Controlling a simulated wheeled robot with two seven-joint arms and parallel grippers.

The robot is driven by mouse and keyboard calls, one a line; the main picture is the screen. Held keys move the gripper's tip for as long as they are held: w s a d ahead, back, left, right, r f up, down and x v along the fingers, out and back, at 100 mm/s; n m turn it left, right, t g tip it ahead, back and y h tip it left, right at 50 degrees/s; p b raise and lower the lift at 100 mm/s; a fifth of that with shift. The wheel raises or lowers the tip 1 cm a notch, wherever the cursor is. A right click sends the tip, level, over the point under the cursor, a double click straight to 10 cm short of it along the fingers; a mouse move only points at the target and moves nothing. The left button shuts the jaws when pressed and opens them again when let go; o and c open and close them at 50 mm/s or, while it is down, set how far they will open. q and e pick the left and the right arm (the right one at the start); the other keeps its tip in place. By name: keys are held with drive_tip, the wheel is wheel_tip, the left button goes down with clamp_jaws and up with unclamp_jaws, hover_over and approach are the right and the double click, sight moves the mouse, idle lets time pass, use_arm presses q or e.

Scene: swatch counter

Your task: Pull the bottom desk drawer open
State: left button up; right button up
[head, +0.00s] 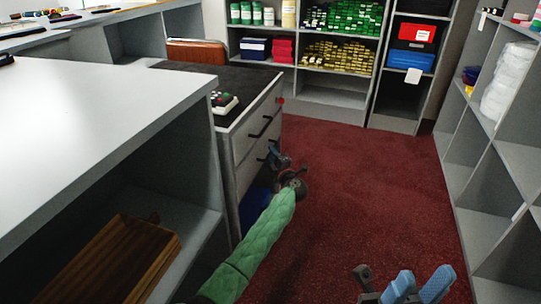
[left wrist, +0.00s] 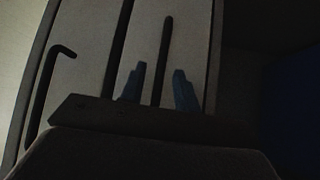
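The grey desk (head: 240,150) has drawers with dark bar handles facing the aisle. The bottom drawer (left wrist: 185,45) looks shut; its dark handle (left wrist: 164,50) shows in the left wrist view, beside another drawer and its handle (left wrist: 52,80). My left gripper (head: 283,160) is at the drawer front, low on the desk. In the left wrist view its blue fingers (left wrist: 158,88) are apart, one on each side of the bottom handle, with gaps visible. Whether they touch it is unclear. My right gripper (head: 418,286) is open and empty above the carpet, away from the desk.
A blue object (head: 256,208) sits in the dark space under the drawers. A white counter (head: 110,100) stands at the near left. Shelves (head: 505,160) line the right side and back. Red carpet (head: 370,190) is clear in front of the desk.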

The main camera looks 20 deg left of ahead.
use_arm(q)
drive_tip(key=shift+x, duration=0.8)
drive_tip(key=shift+s, duration=0.1)
clamp_jaws()
